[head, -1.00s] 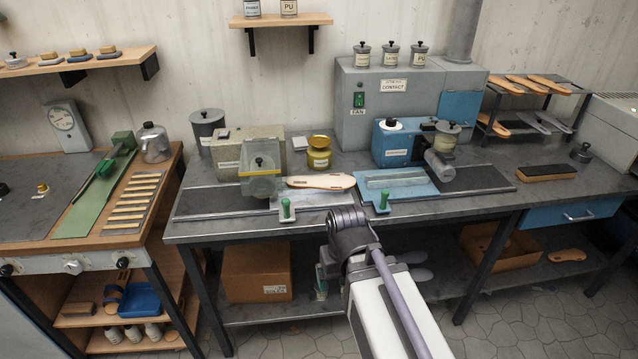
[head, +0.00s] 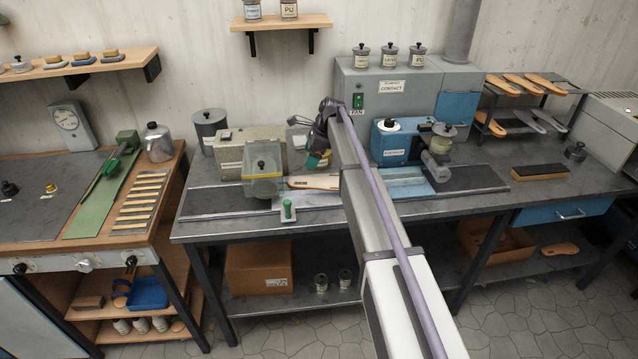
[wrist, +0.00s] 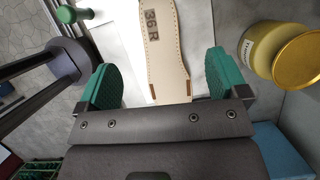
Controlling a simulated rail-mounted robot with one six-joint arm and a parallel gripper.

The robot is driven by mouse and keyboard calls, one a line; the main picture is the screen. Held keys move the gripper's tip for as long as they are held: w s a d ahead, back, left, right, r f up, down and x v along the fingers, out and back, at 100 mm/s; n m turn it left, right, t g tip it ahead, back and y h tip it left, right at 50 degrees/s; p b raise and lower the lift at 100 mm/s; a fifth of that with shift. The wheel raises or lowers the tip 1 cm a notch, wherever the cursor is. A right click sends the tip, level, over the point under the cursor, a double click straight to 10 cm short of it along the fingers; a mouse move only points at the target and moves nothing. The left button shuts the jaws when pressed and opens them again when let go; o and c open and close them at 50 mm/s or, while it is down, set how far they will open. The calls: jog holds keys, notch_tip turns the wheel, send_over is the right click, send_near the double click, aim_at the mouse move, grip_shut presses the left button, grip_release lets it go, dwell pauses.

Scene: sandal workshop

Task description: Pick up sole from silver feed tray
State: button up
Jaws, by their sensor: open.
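The sole (head: 312,182) is a tan, flat piece lying on the silver feed tray (head: 318,201) by the left machine. In the wrist view the sole (wrist: 166,40) is cream with a stitched edge and the mark "36 R", and the pale tray (wrist: 122,40) shows beside it. My gripper (head: 318,160) is above the bench, over the back of the sole. Its green finger pads (wrist: 163,72) are spread wide, one on each side of the sole in the picture, with gaps between. The sole's right end in the head view is hidden behind my arm.
A yellow pot with a gold lid (wrist: 298,60) stands close to the right finger. A green-knobbed handle (head: 288,210) stands at the tray's front edge. A hooded machine (head: 262,183) is left of the sole, and a blue machine (head: 392,143) is to the right.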

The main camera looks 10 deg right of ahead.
jog(key=b, duration=0.5)
send_over(300, 181)
jog(key=d, duration=0.2)
notch_tip(300, 181, down, 5)
jog(key=shift+s+d+f, duration=0.1)
jog(key=shift+s+f, duration=0.05)
jog(key=shift+f, duration=0.15)
jog(key=b+x, duration=0.4)
jog(key=x, duration=0.1)
jog(key=shift+f+b, duration=0.15)
jog(key=shift+b, duration=0.25)
jog(key=shift+s+r, duration=0.1)
jog(key=shift+r, duration=0.2)
jog(key=c, duration=1)
jog(key=shift+r+p, duration=0.1)
jog(key=shift+p, duration=0.25)
jog(key=shift+c, duration=0.2)
